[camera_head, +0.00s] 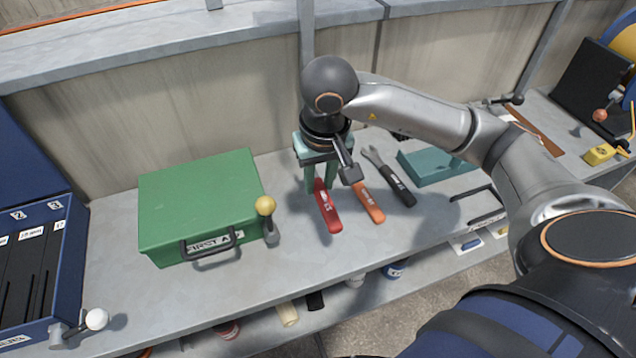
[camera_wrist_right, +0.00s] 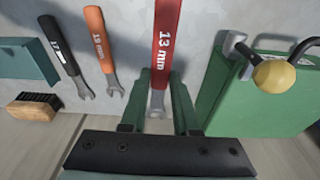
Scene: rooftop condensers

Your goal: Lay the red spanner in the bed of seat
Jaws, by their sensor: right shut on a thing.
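The red spanner (camera_head: 327,208) has a handle marked 13 mm and is at the middle of the grey bench. My right gripper (camera_head: 320,185) points down and is shut on it near its metal end. In the right wrist view the red spanner (camera_wrist_right: 166,45) runs between the two green fingers (camera_wrist_right: 158,85). I cannot tell whether it is clear of the bench. A blue rack (camera_head: 72,262) at the far left has dark slotted beds with number tags 2 and 3 and size labels that are hard to read. I cannot tell which bed is the named seat. My left gripper is out of view.
A green first aid box (camera_head: 200,195) and a yellow-knobbed lever (camera_head: 266,207) stand between gripper and rack. An orange spanner (camera_head: 370,203) and a black spanner (camera_head: 398,188) lie right of the red one. A white-knobbed clamp (camera_head: 96,319) is at the rack's front.

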